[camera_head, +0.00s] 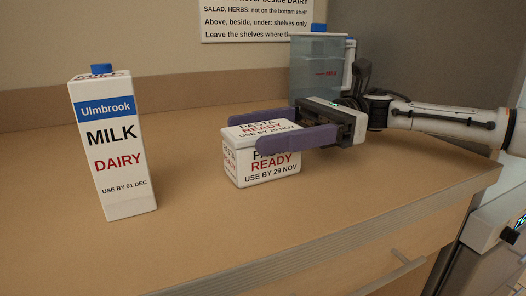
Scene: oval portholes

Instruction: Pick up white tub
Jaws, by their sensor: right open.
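The white tub (264,175) stands upright on the wooden counter, marked PASTA, READY and USE BY 29 NOV. My right gripper (245,131) comes in from the right with its two purple fingers spread around the tub's upper part. One finger passes in front of the tub and hides part of its front label. The other lies along its far side. The jaws are open, and I cannot tell whether either finger touches the tub. My left gripper is out of view.
A tall Ulmbrook milk carton (112,150) stands to the left of the tub. A clear jug (317,70) with a blue lid, marked MILK, stands behind my right gripper. A printed notice (256,20) hangs on the wall. The counter's front edge (330,240) has bare room before it.

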